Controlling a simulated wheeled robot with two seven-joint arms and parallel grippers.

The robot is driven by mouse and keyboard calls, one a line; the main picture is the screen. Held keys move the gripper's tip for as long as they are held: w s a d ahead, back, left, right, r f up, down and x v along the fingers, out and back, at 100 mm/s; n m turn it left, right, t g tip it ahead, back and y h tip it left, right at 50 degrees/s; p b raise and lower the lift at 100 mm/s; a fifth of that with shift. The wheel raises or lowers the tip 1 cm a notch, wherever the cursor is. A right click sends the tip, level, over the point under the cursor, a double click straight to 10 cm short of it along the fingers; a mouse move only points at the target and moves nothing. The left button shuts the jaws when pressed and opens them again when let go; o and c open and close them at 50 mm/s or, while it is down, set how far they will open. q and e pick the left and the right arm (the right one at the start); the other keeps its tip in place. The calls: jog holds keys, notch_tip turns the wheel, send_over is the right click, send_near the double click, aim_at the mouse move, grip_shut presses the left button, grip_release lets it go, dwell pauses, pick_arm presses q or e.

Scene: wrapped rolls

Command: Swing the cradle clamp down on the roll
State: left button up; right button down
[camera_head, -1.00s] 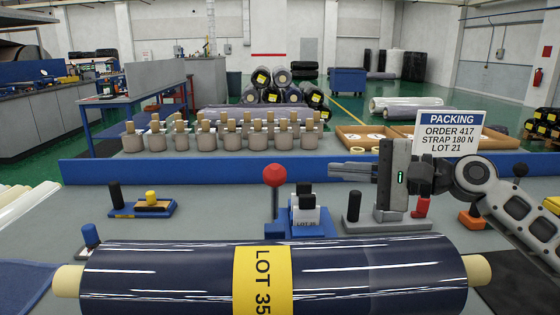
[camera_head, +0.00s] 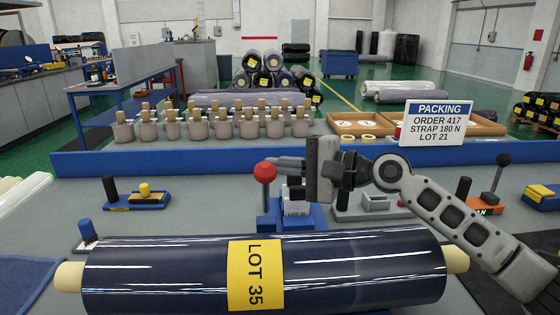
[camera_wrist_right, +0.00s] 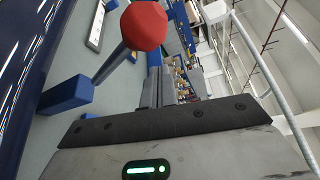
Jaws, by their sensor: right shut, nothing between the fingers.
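The roll (camera_head: 350,270) is wrapped in dark blue film with a yellow LOT 35 label (camera_head: 255,275) and lies across the front of the bench. Behind it stands a blue clamp base (camera_head: 275,222) with an upright lever ending in a red ball knob (camera_head: 265,172). I take this as the cradle clamp. My right gripper (camera_head: 278,163) is shut and empty, its fingertips close to the knob in the head view. The red knob (camera_wrist_right: 144,25) also shows large just beyond the fingers in the right wrist view; I cannot tell whether they touch. My left gripper is out of view.
A PACKING sign (camera_head: 434,123) stands at the back right near a blue rail (camera_head: 480,152). Another upright lever with a dark knob (camera_head: 503,160) is on an orange base at right.

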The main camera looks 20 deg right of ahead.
jog(key=shift+s+a+r, duration=0.15)
jog(key=shift+s+a, duration=0.05)
jog(key=shift+s, duration=0.45)
jog(key=shift+s+a+r, duration=0.15)
jog(key=shift+s+a, duration=0.05)
jog(key=shift+s, duration=0.4)
